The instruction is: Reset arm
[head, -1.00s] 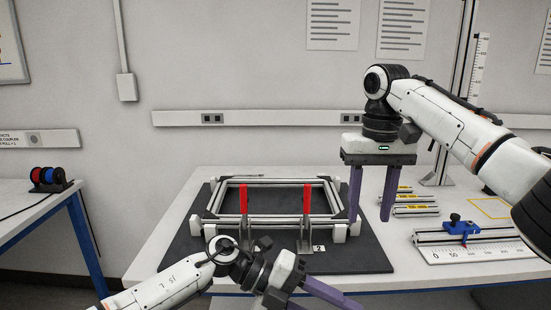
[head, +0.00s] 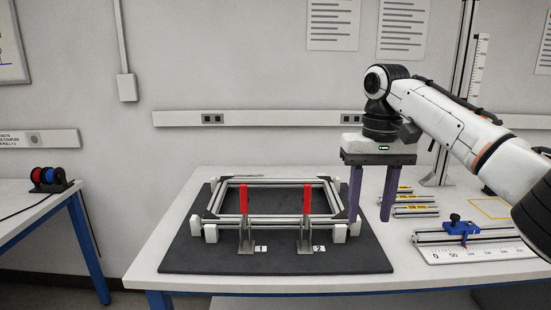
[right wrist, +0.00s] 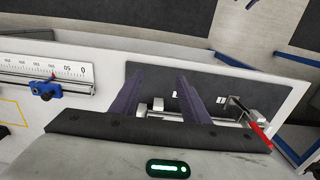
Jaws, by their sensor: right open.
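My right gripper (head: 370,218) hangs at the right side of the frame fixture with its two purple fingers pointing down, apart and empty. In the right wrist view its fingers (right wrist: 165,97) are spread, with part of the fixture between and beyond them. The rectangular metal frame (head: 275,181) sits on a dark mat (head: 190,258). Two red-handled clamps, labelled 1 (head: 244,205) and 2 (head: 307,203), stand upright at its front side. My left gripper and arm do not show in the head view.
A blue stop on a ruler rail (head: 461,228) lies at the right of the white table, with short metal profiles (head: 414,205) behind it. A side table (head: 22,210) with coloured spools (head: 48,178) stands at the left. The table's front left is clear.

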